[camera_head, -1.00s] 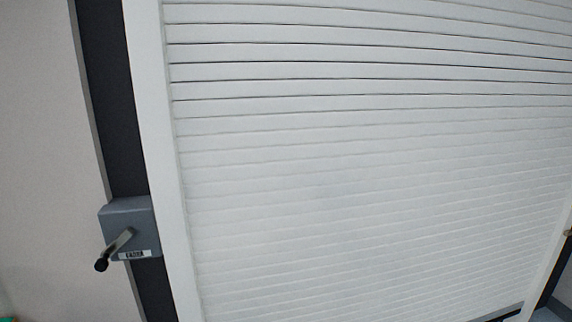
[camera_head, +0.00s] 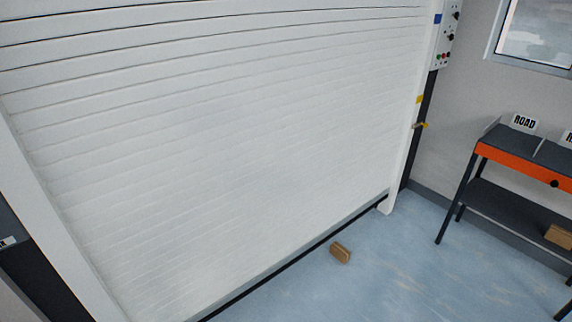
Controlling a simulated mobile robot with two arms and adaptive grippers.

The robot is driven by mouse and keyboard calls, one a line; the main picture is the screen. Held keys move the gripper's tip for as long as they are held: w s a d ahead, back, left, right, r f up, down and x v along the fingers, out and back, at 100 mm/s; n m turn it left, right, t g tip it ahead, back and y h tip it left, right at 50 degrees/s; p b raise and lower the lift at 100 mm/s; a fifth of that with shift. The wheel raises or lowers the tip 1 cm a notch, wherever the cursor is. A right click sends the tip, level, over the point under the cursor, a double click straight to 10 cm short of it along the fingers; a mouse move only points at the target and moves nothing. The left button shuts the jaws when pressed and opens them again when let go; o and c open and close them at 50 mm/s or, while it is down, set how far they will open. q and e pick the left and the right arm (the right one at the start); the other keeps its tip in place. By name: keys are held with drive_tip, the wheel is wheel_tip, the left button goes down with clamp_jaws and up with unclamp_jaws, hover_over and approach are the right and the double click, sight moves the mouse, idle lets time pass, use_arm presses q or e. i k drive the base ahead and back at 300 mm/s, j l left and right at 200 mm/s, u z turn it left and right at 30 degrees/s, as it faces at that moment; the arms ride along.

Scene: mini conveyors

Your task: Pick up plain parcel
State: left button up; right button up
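A small brown parcel (camera_head: 340,252) lies on the blue floor in front of the shutter's bottom edge. Another brown parcel (camera_head: 559,236) sits on the lower shelf of the dark table at the right edge, partly cut off by the frame. At this distance I cannot tell whether either one is plain. Neither of my grippers shows in the head view.
A large white roller shutter (camera_head: 215,140) fills the left and middle. A dark table (camera_head: 505,205) with an orange front strip stands at right, with label plates on top. A control box (camera_head: 445,35) hangs on the wall. The blue floor (camera_head: 420,270) between them is open.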

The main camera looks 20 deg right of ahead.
sight(338, 251)
drive_tip(key=z, duration=1.25)
drive_tip(key=i+z, duration=0.25)
drive_tip(key=i+l+z, duration=0.2)
drive_tip(key=i+z, duration=0.25)
drive_tip(key=i, duration=0.4)
drive_tip(key=i+j+z, duration=0.1)
drive_tip(key=i+z, duration=0.4)
drive_tip(key=i, duration=0.4)
drive_tip(key=i+u, duration=0.4)
drive_tip(key=i+l+u, duration=0.2)
drive_tip(key=i+u, duration=0.2)
drive_tip(key=i+l+u, duration=0.4)
drive_tip(key=k+j, duration=0.05)
drive_tip(key=j, duration=0.05)
